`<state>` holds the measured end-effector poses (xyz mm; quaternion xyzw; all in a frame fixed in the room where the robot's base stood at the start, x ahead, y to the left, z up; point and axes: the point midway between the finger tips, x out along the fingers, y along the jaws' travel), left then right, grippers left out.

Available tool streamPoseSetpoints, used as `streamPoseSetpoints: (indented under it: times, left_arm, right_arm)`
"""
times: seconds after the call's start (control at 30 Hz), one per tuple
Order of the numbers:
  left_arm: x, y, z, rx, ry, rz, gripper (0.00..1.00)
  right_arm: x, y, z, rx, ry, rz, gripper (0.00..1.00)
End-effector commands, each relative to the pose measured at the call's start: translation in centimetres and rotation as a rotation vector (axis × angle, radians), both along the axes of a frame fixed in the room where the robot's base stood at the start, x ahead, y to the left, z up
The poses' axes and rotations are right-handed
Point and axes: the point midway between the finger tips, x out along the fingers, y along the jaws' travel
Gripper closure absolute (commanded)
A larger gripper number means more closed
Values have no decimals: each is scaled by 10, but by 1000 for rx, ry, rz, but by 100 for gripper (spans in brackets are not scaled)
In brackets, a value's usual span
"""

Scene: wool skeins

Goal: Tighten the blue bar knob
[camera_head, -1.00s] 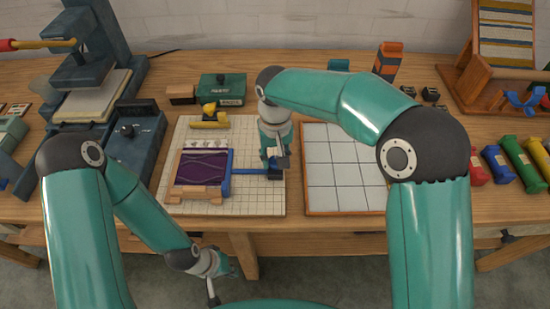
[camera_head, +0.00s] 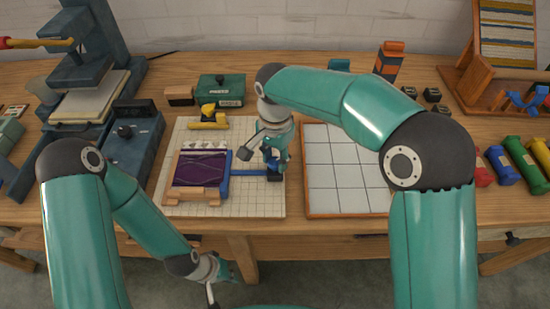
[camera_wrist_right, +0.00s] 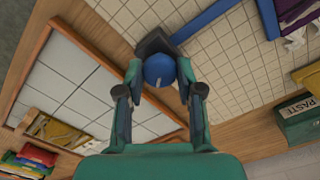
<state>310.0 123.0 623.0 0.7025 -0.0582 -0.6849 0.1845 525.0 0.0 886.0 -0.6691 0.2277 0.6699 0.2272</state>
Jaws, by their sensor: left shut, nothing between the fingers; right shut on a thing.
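The blue bar knob (camera_wrist_right: 160,68) is round with a pale line across its top, in the right wrist view. It sits on a dark block at the end of the blue bar (camera_head: 247,172), whose other end meets a frame with purple fabric (camera_head: 203,167). My right gripper (camera_wrist_right: 158,80) points down and is shut on the knob, one finger on each side. In the head view my right gripper (camera_head: 274,164) hides most of the knob. My left gripper (camera_head: 222,280) is shut and empty, low in front of the table edge.
A white gridded board (camera_head: 240,204) lies under the frame and bar. A wood-edged tiled panel (camera_head: 345,170) lies just right of it. A yellow clamp-like piece (camera_head: 208,121) and a green paste box (camera_head: 221,90) are behind.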

Motion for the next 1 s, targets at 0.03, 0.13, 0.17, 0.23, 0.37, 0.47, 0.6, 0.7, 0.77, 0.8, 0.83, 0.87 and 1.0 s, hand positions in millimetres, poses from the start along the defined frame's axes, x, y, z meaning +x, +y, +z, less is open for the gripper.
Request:
streamPoseSetpoints:
  times: [0.03, 0.13, 0.17, 0.23, 0.37, 0.47, 0.6, 0.7, 0.77, 0.8, 0.83, 0.87, 1.0]
  left_arm:
    - [0, 0, -1, 0, 0, 0, 100]
    - [0, 0, -1, 0, 0, 0, 100]
    - [0, 0, -1, 0, 0, 0, 100]
    - [0, 0, -2, 0, 0, 0, 100]
    - [0, 0, -2, 0, 0, 0, 100]
    - [0, 0, -2, 0, 0, 0, 100]
    - [0, 0, -2, 0, 0, 0, 100]
    - [0, 0, -2, 0, 0, 0, 100]
    - [0, 0, -2, 0, 0, 0, 100]
    - [0, 0, -2, 0, 0, 0, 100]
    - [0, 0, -2, 0, 0, 0, 100]
    - [0, 0, -2, 0, 0, 0, 100]
    - [0, 0, -2, 0, 0, 0, 100]
  right_arm:
    - [1, 2, 1, 4, -4, -22, 98]
    - [1, 2, 1, 5, -5, -60, 98]
    - [1, 2, 1, 5, -5, -69, 98]
    - [1, 2, 1, 5, -5, -84, 98]
    - [1, 2, 2, 5, -5, -100, 98]
    - [1, 2, 2, 5, -5, -104, 98]
    - [1, 2, 2, 6, -5, -104, 98]
    - [1, 2, 2, 6, -5, -104, 98]
    - [1, 2, 2, 6, -5, -104, 58]
    - [1, 2, 2, 6, -5, -103, 52]
    - [1, 2, 2, 6, -5, -103, 47]
    - [1, 2, 2, 5, -4, -103, 42]
    - [0, 1, 1, 3, -2, -102, 38]
